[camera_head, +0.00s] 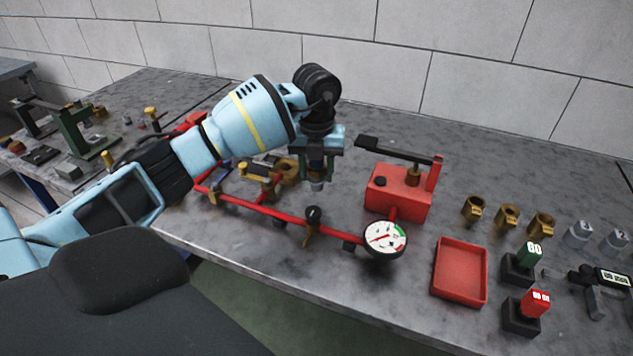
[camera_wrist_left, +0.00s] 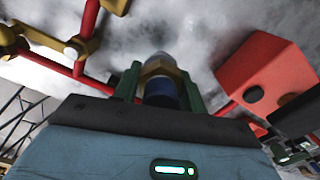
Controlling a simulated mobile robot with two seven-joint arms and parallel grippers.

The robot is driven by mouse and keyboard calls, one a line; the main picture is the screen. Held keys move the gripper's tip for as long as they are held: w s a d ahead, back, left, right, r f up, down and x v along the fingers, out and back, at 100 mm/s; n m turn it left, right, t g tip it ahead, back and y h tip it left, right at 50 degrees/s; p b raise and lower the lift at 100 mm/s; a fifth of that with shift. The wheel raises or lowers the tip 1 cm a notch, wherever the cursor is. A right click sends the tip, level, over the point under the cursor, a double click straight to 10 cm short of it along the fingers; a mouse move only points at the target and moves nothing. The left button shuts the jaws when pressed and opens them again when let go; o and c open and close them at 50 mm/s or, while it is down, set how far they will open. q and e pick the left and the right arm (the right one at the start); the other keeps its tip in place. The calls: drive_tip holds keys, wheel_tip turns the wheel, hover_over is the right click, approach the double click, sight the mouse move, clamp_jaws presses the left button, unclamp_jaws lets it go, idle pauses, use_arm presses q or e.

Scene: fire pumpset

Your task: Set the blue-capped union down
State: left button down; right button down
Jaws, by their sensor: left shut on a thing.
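My left gripper (camera_head: 316,172) points down over the workbench, behind the red pipe line and left of the red pump box. Its green fingers (camera_wrist_left: 158,84) are shut on the blue-capped union (camera_wrist_left: 160,70). In the wrist view the union shows a grey tip, a brass collar and a dark blue cap between the fingers. In the head view only the union's lower end (camera_head: 317,186) shows below the fingers; the rest is hidden. I cannot tell whether it touches the bench. My right gripper is not in view.
The red pump box (camera_head: 398,192) with a black lever stands right of the gripper. The red pipe (camera_head: 270,211) and gauge (camera_head: 385,238) run in front. A red tray (camera_head: 461,271) and several brass fittings (camera_head: 507,215) lie at right. Bare bench (camera_head: 345,130) shows behind the pump box.

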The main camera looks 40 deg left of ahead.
sight(317, 183)
use_arm(q)
wheel_tip(317, 183, down, 3)
drive_tip(key=shift+f, duration=0.25)
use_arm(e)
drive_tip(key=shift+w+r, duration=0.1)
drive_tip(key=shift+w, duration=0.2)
use_arm(q)
drive_tip(key=shift+f, duration=0.1)
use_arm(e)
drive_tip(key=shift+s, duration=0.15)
use_arm(q)
drive_tip(key=c, duration=0.8)
unclamp_jaws()
drive_tip(key=shift+f, duration=0.1)
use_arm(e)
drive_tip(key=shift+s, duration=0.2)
use_arm(q)
wheel_tip(317, 183, up, 12)
drive_tip(key=shift+r, duration=0.15)
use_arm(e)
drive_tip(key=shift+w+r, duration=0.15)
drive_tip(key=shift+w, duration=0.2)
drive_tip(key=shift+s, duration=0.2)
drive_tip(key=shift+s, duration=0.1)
